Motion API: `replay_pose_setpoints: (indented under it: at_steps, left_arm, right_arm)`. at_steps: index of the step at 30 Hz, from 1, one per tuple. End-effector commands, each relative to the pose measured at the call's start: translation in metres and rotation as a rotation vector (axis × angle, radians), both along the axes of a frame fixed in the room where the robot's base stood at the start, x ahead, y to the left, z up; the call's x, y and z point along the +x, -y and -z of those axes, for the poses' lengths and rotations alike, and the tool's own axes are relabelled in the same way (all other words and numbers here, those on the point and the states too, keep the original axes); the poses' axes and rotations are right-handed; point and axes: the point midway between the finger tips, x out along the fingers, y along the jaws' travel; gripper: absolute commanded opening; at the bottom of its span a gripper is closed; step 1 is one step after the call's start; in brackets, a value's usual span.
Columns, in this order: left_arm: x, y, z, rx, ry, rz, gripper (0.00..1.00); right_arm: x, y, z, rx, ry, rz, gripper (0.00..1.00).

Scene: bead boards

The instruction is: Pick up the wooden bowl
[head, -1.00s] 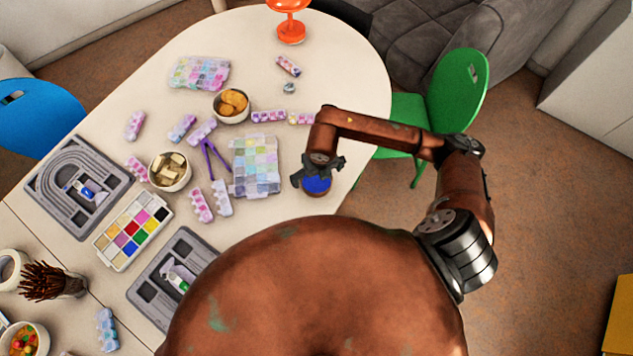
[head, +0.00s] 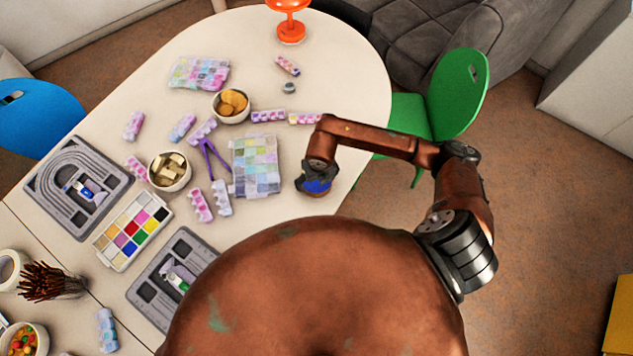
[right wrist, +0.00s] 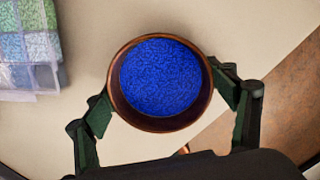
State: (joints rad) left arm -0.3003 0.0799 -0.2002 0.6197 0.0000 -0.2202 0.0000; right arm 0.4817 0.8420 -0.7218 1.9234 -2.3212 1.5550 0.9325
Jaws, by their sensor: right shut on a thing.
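The wooden bowl (right wrist: 117,103) is brown and round, filled with blue beads (right wrist: 160,78). In the head view the bowl's blue contents (head: 318,187) show under my right gripper (head: 315,180), near the table's right edge. In the right wrist view my right gripper (right wrist: 168,100) has a finger against each side of the bowl and is shut on it. The bowl looks upright. I cannot tell whether its bottom touches the table. My left gripper is not in view.
A clear bead box (head: 256,166) stands left of the bowl. A bowl of wooden pieces (head: 169,172), a bowl of orange-brown items (head: 231,105) and grey bead boards (head: 78,188) lie further left. A green chair (head: 455,95) stands beyond the table's right edge.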

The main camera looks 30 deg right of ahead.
Motion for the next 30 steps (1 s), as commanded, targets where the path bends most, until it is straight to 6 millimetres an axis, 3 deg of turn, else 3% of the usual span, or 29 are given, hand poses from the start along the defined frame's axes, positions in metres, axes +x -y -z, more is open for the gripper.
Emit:
replay_pose_setpoints:
  at_steps: [7, 17, 24, 30]
  left_arm:
    - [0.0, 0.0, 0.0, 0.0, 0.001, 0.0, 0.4]
    - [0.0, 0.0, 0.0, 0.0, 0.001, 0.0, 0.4]
    - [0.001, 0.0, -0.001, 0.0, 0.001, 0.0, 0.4]
    - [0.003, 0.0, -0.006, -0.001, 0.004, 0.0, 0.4]
  right_arm:
    - [0.0, 0.0, 0.0, 0.0, 0.001, 0.0, 0.51]
    - [0.0, 0.0, -0.004, 0.001, 0.001, 0.0, 0.51]
    - [0.001, -0.001, -0.034, 0.001, 0.005, -0.002, 0.51]
    - [-0.036, -0.005, -0.076, 0.0, 0.005, -0.005, 0.51]
